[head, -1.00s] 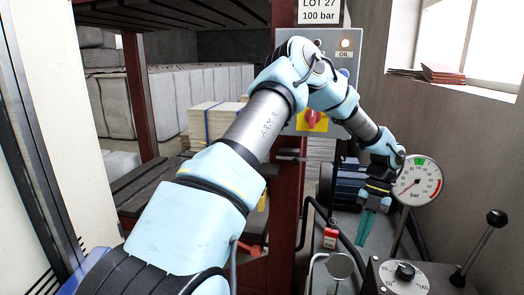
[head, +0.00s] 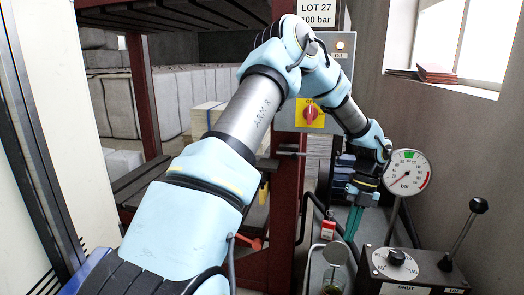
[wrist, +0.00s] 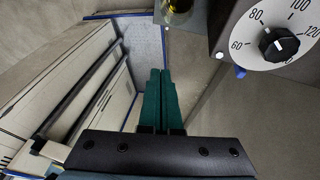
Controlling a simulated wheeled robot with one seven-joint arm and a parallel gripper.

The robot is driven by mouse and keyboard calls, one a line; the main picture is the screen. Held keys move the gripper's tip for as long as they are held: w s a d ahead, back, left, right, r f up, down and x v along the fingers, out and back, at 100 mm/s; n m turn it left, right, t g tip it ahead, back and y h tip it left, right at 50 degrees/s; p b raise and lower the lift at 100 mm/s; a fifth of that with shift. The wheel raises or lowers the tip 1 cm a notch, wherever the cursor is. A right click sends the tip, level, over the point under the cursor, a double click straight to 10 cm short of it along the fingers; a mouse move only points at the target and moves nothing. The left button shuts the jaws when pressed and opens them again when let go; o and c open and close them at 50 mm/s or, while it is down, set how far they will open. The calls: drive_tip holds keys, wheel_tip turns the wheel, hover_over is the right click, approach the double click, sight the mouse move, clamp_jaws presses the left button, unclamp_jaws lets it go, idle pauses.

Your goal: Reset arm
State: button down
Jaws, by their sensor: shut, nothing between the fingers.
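My gripper (head: 354,224) hangs fingers down at the end of my light blue arm, right of the picture's middle in the head view. Its two green fingers are closed together and empty. In the wrist view my gripper (wrist: 160,76) shows the same fingers side by side, with nothing between them. The arm is bent, with its elbow high in front of a grey control box.
A pressure gauge (head: 408,172) stands just right of the gripper. A dial box (head: 398,258) with a black-knobbed lever (head: 478,206) is at lower right; its dial (wrist: 279,42) shows in the wrist view. A dark red post (head: 285,200) stands left of the gripper.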

drive_tip(key=s+a+r+m+t+h, duration=0.1)
drive_tip(key=s+a+r+m, duration=0.1)
drive_tip(key=a+m, duration=0.8)
drive_tip(key=s+a+r+m+t+h, duration=0.1)
drive_tip(key=a+r+m, duration=0.3)
drive_tip(key=a+m, duration=0.6)
drive_tip(key=s+a+r+m+t+h, duration=0.1)
drive_tip(key=s+a+r+m+t, duration=0.1)
drive_tip(key=a+m, duration=0.8)
drive_tip(key=s+r+m, duration=0.1)
drive_tip(key=m, duration=0.4)
drive_tip(key=shift+r+t, duration=0.3)
drive_tip(key=shift+a, duration=0.1)
